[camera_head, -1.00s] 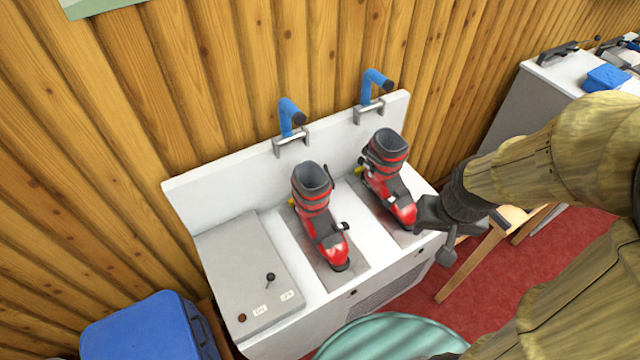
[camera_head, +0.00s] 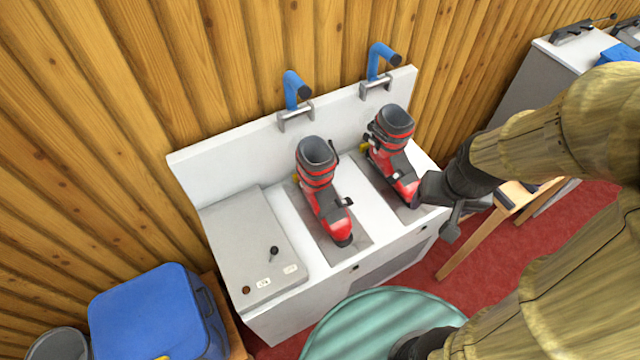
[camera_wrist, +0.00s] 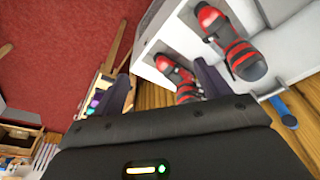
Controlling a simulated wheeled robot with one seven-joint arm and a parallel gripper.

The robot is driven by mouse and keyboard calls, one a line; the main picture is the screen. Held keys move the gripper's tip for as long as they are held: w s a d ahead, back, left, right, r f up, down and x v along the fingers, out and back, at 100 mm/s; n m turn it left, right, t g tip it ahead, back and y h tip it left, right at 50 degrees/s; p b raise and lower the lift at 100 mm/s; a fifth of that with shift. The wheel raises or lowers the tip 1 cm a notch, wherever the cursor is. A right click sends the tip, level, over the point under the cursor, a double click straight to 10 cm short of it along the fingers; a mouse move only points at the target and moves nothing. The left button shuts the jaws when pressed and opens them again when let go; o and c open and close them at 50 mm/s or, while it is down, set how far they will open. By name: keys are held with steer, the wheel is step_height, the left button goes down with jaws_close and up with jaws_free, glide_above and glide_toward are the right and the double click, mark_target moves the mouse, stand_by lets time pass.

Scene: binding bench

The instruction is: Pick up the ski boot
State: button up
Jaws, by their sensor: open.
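Two red and black ski boots stand on the white bench (camera_head: 290,225): a left boot (camera_head: 322,190) and a right boot (camera_head: 393,155), each upright on a grey plate. My gripper (camera_head: 450,215) is open and empty at the bench's right front corner, just right of the right boot's toe. In the wrist view my two fingers (camera_wrist: 160,85) are spread apart. The right boot (camera_wrist: 178,75) lies beside one finger, which partly hides it. The left boot (camera_wrist: 230,45) is farther up and right there. I cannot tell whether a finger touches the right boot.
Blue-handled clamps (camera_head: 296,95) rise behind each boot on the bench's back wall. A blue box (camera_head: 155,315) stands at the lower left. A round teal top (camera_head: 375,318) is in front of the bench. A wooden-legged stool (camera_head: 480,230) stands right of the bench.

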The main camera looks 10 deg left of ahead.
steer(key=o, duration=0.4)
steer(key=w+f+n+b, duration=0.1)
steer(key=f, duration=0.2)
steer(key=w+f+n+b, duration=0.1)
steer(key=w+f, duration=0.1)
steer(key=f, duration=0.1)
steer(key=w+f+n+b, duration=0.1)
steer(key=f, duration=0.2)
steer(key=shift+w+a+f+t, duration=0.15)
steer(key=shift+a+f+t, duration=0.05)
steer(key=shift+a+t, duration=0.1)
steer(key=shift+o, duration=0.2)
steer(key=w+a+f+n+t+y+b, duration=0.2)
steer(key=a+f+t+y+b, duration=0.3)
steer(key=f, duration=0.4)
steer(key=w+a+f+n+t+y+b, duration=0.2)
steer(key=a+f+t+y+b, duration=0.3)
steer(key=a+f+b, duration=0.3)
steer(key=shift+w+a+f+y, duration=0.6)
steer(key=shift+a+y, duration=0.2)
steer(key=shift+a, duration=0.4)
steer(key=shift+f, duration=0.1)
